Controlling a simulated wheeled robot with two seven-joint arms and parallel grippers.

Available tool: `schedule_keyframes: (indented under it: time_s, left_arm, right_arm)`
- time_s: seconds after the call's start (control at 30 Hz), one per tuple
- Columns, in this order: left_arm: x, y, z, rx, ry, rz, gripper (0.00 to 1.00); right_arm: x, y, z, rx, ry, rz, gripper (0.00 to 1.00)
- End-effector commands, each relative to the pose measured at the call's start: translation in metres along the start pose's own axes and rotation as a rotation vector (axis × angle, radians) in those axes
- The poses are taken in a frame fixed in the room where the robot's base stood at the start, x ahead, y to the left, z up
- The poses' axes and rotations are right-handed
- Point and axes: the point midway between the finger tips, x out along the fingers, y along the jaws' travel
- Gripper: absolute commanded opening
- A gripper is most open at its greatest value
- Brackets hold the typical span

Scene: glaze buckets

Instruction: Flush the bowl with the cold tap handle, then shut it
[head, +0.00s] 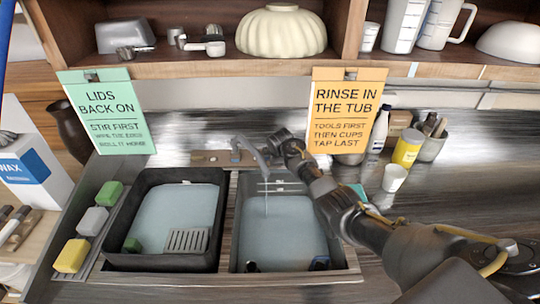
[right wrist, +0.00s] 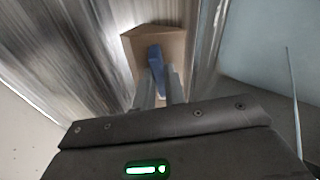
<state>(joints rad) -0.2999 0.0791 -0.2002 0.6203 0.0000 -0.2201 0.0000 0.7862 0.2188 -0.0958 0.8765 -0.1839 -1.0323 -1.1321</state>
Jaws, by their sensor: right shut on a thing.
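My right gripper (head: 284,142) is at the back of the right-hand basin (head: 240,222), beside the grey tap spout (head: 254,150). In the right wrist view its fingers (right wrist: 158,88) are shut on the blue tap handle (right wrist: 155,58), which stands on a tan block (right wrist: 178,44). The gripper hides this handle in the head view. A thin stream of water (head: 266,206) falls from the spout into the basin, which holds pale blue water. The stream also shows in the right wrist view (right wrist: 293,95). My left gripper is not in view.
A dark tub (head: 112,228) with water, a green block and a slotted grey piece stands left of the basin. Sponges (head: 92,221) line its left side. A white cup (head: 395,178) and a yellow tin (head: 407,150) stand right. Two signs hang from the shelf (head: 200,68).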

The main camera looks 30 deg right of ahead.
Motion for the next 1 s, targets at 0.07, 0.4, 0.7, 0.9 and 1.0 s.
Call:
schedule_keyframes:
  time_s: [0.07, 0.4, 0.7, 0.9, 1.0]
  left_arm:
    - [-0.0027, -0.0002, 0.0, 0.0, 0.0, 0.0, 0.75]
    - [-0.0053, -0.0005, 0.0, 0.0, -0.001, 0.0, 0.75]
    - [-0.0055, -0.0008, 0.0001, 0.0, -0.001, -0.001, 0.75]
    - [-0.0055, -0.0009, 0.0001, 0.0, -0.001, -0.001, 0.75]
    - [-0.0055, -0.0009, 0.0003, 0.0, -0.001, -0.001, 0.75]
  right_arm:
    - [-0.0034, 0.0062, -0.0001, 0.044, 0.002, 0.018, 0.0]
    - [-0.0031, 0.0064, 0.0002, 0.148, 0.003, 0.032, 0.0]
    - [-0.0032, 0.0071, 0.0001, 0.161, 0.003, 0.036, 0.0]
    - [-0.0034, 0.0076, 0.0001, 0.161, 0.003, 0.037, 0.14]
    - [-0.0032, 0.007, 0.0, 0.16, 0.003, 0.035, 0.28]
